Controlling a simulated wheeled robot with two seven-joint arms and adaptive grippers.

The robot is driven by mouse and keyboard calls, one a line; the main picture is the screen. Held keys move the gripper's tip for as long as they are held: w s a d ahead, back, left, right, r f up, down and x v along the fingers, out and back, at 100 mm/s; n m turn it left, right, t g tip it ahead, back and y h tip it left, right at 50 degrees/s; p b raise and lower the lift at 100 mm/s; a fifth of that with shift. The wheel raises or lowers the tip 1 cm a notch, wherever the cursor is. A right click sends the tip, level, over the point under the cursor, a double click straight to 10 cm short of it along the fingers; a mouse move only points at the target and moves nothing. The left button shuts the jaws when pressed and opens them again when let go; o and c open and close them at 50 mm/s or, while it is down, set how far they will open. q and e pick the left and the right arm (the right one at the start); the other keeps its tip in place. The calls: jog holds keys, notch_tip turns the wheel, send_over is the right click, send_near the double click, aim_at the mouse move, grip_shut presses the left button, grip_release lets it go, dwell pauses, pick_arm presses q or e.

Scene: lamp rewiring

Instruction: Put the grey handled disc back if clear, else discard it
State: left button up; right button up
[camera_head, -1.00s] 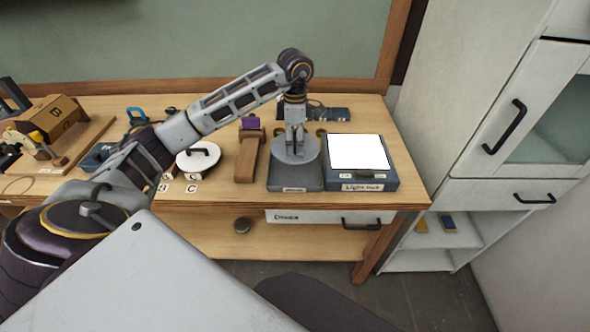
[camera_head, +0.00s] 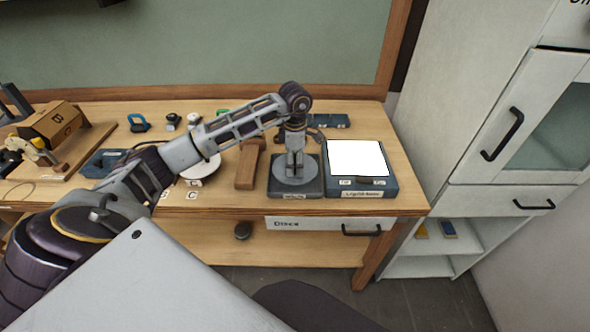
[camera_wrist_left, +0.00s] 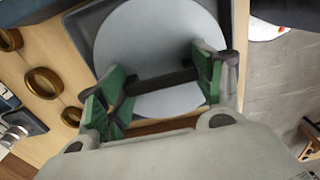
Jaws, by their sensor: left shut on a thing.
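The grey disc (camera_head: 283,172) lies flat at the dark square tray (camera_head: 312,191), on the table just left of the light box (camera_head: 358,190). My left gripper (camera_head: 295,166) points down over it and is shut on its handle. In the left wrist view, the dark handle (camera_wrist_left: 160,82) runs between the green finger pads, with the pale disc (camera_wrist_left: 150,35) beyond them. The tray edge shows around the disc. I cannot tell for sure whether the disc touches the tray. My right gripper is not in view.
A wooden block (camera_head: 247,168) stands left of the tray. A white disc (camera_head: 205,170) is partly hidden behind my arm. Brass rings (camera_wrist_left: 42,82) lie near the tray. A handled drawer (camera_head: 320,225) is under the tabletop; a white cabinet (camera_head: 460,130) stands right.

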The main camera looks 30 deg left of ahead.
aim_at(295, 163)
pick_arm(q)
jog(key=shift+f, duration=0.55)
notch_tip(295, 163, down, 2)
jog(key=shift+f, duration=0.4)
jog(key=o, duration=0.9)
jog(key=shift+o, duration=1.7)
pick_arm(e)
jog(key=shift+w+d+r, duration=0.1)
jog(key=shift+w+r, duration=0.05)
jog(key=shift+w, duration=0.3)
pick_arm(q)
jog(key=shift+r, duration=0.2)
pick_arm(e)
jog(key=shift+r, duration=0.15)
